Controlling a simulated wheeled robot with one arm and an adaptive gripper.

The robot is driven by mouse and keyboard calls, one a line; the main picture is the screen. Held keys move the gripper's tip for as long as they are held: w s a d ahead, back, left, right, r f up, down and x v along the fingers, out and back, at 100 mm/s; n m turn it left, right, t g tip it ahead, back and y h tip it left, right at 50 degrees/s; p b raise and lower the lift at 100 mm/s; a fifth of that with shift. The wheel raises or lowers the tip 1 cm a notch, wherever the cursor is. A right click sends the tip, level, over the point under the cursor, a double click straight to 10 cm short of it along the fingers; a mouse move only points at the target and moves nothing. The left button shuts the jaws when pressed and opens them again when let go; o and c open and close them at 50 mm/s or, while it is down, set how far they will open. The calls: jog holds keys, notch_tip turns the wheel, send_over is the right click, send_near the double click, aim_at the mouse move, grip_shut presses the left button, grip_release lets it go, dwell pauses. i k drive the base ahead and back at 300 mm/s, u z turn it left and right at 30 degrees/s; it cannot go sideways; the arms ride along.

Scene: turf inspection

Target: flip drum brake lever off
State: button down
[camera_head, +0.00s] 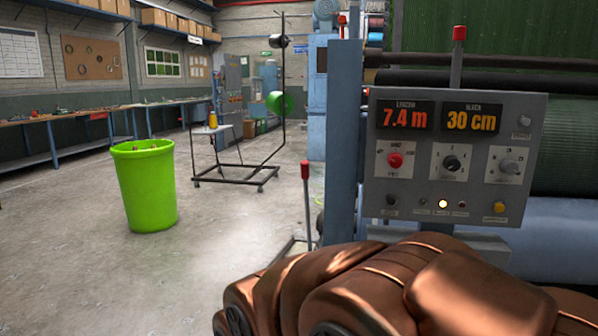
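A thin upright lever with a red knob (305,171) stands left of the blue machine post, its lower end near the floor frame. A second upright lever with a red knob (459,34) rises behind the top of the grey control panel (480,150). I cannot tell which one is the drum brake lever; no label shows on either. My copper-coloured arm fills the bottom centre and right, below the panel. My gripper does not show.
The panel shows 7.4 m and 30 cm above several knobs and a lit lamp (442,203). A blue post (341,130) and green turf rolls (565,150) stand right. A green bin (145,185) and black wheeled frame (240,172) stand left. The floor between is clear.

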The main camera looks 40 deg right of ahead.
aim_at(305, 167)
jog(key=u, duration=0.55)
jog(key=k, duration=1.25)
jog(key=z, duration=0.2)
jog(key=i, duration=0.5)
jog(key=z, duration=0.65)
jog(key=i, duration=0.7)
jog(key=u, duration=0.85)
jog(key=i, duration=0.5)
jog(key=u, duration=0.55)
